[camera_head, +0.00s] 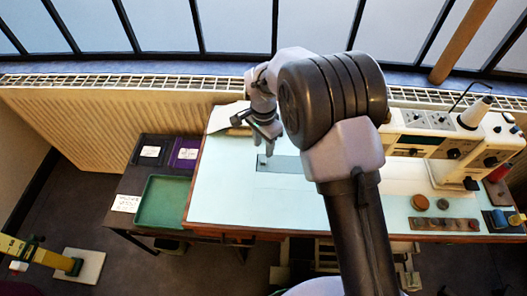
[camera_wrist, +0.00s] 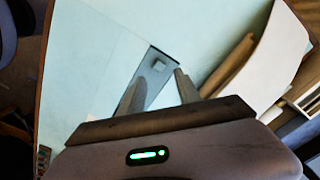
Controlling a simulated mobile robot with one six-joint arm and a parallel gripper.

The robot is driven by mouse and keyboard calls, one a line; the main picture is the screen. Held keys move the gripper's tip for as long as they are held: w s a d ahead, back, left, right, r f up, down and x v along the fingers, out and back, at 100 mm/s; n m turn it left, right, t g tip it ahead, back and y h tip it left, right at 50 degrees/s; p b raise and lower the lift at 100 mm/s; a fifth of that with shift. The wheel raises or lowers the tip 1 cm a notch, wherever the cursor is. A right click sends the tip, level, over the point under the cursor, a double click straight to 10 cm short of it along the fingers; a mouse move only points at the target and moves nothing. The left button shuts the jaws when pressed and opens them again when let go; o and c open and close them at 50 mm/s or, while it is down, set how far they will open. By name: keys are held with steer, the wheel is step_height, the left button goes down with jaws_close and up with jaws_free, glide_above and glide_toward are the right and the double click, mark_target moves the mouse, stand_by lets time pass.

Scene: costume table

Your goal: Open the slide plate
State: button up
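The slide plate (camera_head: 285,165) is a grey-blue rectangle set in the pale blue table top, partly hidden on its right by my arm. A small light knob (camera_head: 262,158) sits near its left end. In the wrist view the plate is a dark grey strip (camera_wrist: 151,84), and the square pale knob (camera_wrist: 158,65) shows just beyond the gap between my fingers. My gripper (camera_head: 266,136) hangs over the table near the plate's left end. In the wrist view my gripper (camera_wrist: 161,77) has its fingers apart with nothing held between them. Contact with the knob cannot be seen.
A sewing machine (camera_head: 430,140) stands on the right of the table (camera_head: 225,190). Rolled paper or cloth (camera_head: 228,117) lies at the back left, also seen in the wrist view (camera_wrist: 228,66). A green tray (camera_head: 162,200) is at the left. The table's left part is clear.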

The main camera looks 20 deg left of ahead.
step_height(320, 180, up, 10)
steer(key=p, duration=0.2)
steer(key=shift+r+p, duration=0.25)
steer(key=shift+p, duration=0.1)
steer(key=s+d+r+t+y, duration=0.1)
steer(key=s+d+r, duration=0.2)
steer(key=d+r, duration=0.5)
steer(key=s+d+r+t+y, duration=0.1)
steer(key=s+d+r, duration=0.2)
steer(key=d+r, duration=0.55)
steer(key=s+d+r+t, duration=0.1)
steer(key=s+d+t, duration=0.1)
steer(key=s+d, duration=0.3)
steer(key=s+d+n+t, duration=0.1)
steer(key=s+d, duration=0.4)
steer(key=s, duration=0.6)
steer(key=shift+d+r+n+t+b, duration=0.15)
steer(key=shift+r+n+t+b, duration=0.15)
steer(key=shift+r+t+b, duration=0.15)
